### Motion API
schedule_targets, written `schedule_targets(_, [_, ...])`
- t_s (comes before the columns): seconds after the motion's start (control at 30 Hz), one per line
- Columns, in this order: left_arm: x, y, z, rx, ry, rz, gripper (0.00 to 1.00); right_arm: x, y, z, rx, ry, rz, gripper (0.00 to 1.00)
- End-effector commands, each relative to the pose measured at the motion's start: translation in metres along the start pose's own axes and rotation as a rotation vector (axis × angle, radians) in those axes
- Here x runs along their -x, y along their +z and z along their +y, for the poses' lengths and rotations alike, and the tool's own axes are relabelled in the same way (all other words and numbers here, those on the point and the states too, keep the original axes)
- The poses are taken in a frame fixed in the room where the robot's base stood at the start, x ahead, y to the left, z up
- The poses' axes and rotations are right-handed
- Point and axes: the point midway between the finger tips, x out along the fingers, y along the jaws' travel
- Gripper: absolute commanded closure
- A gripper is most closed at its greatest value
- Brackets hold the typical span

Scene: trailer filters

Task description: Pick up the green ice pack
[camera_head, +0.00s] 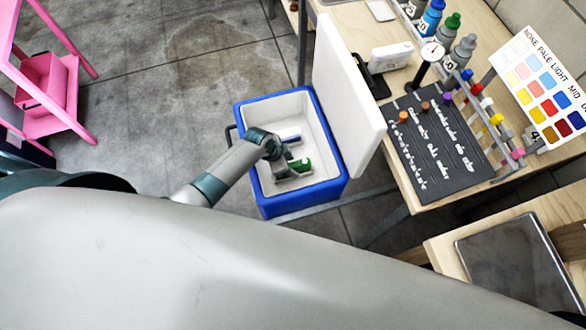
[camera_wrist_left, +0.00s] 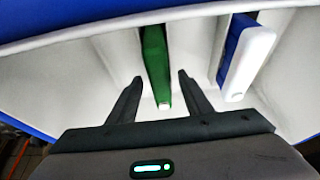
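The green ice pack (camera_wrist_left: 156,60) stands inside the open blue cooler, between the cooler's white inner walls. In the head view the green ice pack (camera_head: 301,164) shows beside my left gripper (camera_head: 287,168). The blue cooler (camera_head: 302,200) has its white lid (camera_head: 343,95) swung up on the right. My left gripper (camera_wrist_left: 160,92) reaches down into the cooler and is open. In the left wrist view its two fingers lie to either side of the pack's near end, with gaps visible on both sides. My right gripper is not in view.
A blue ice pack with a white edge (camera_wrist_left: 245,58) stands right of the green one in the cooler. A wooden table with a dark board (camera_head: 436,150), bottles and a colour chart (camera_head: 545,85) is at the right. A pink rack (camera_head: 45,80) stands at the left.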

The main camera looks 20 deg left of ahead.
Motion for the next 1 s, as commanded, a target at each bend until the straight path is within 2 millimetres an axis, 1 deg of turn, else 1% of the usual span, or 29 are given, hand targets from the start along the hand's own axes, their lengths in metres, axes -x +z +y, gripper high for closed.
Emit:
schedule_targets(0.03, [0.0,0.0,0.0,0.0,0.0,0.0,0.59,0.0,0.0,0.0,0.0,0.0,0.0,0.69])
schedule_targets(0.07, [0.0,0.0,0.0,0.0,0.0,0.0,0.67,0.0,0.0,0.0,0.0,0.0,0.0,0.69])
schedule_targets(0.1, [0.0,0.0,0.0,0.0,0.0,0.0,0.76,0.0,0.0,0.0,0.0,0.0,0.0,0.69])
schedule_targets(0.17, [0.0,0.0,0.0,0.0,0.0,0.0,0.91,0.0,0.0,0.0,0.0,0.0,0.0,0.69])
schedule_targets(0.2, [0.0,0.0,0.0,0.0,0.0,0.0,1.0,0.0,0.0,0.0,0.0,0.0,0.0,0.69])
schedule_targets(0.63, [0.004,-0.002,-0.001,0.0,-0.001,0.001,1.0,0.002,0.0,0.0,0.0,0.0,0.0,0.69])
schedule_targets(0.83, [0.015,-0.007,-0.001,-0.001,-0.002,0.002,1.0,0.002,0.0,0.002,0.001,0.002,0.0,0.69])
schedule_targets(1.0, [0.033,-0.014,-0.001,-0.003,-0.003,0.003,1.0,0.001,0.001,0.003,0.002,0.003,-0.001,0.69])
